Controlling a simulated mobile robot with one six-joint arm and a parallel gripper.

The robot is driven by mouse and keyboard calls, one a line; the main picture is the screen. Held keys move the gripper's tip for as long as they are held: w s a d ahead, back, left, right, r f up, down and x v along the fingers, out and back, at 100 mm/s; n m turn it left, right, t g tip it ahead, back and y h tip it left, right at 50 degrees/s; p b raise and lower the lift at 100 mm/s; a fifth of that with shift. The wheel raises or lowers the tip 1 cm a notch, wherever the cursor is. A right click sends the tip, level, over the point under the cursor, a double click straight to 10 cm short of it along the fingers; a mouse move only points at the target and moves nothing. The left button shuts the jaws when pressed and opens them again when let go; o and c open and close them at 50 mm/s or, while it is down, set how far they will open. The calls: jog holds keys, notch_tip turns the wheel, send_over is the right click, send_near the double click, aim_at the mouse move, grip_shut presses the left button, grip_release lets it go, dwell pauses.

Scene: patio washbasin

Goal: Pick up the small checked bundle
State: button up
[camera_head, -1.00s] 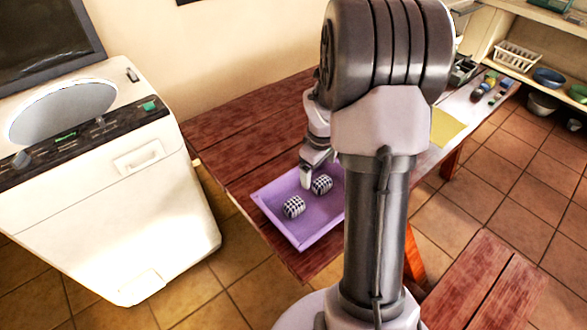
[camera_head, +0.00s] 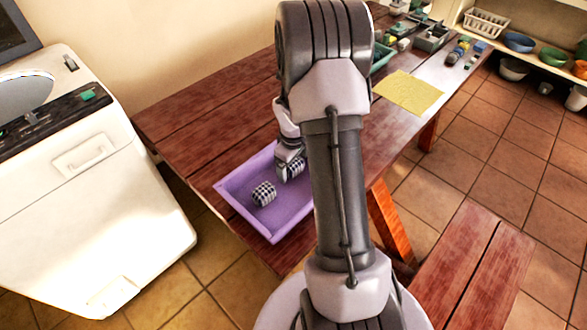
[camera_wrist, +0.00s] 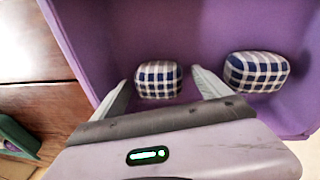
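Two checked bundles, dark and white, lie in a purple tray (camera_head: 241,205) on the wooden table. In the wrist view one bundle (camera_wrist: 158,79) sits between my fingertips and looks smaller than the other bundle (camera_wrist: 257,71), which lies to the right, outside my right finger. In the head view the bundle at my gripper (camera_head: 295,169) is partly hidden by it, and the other bundle (camera_head: 264,193) lies in the open to the left. My gripper (camera_wrist: 160,76) is open, with one finger on each side of the smaller-looking bundle; I cannot tell whether they touch it.
The tray's raised walls surround the bundles closely. A yellow cloth (camera_head: 408,91), a green tray (camera_head: 383,58) and small items stand farther along the table. A white washing machine (camera_head: 90,190) is at left, a wooden bench (camera_head: 468,262) at lower right.

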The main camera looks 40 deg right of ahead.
jog(key=c, duration=1.5)
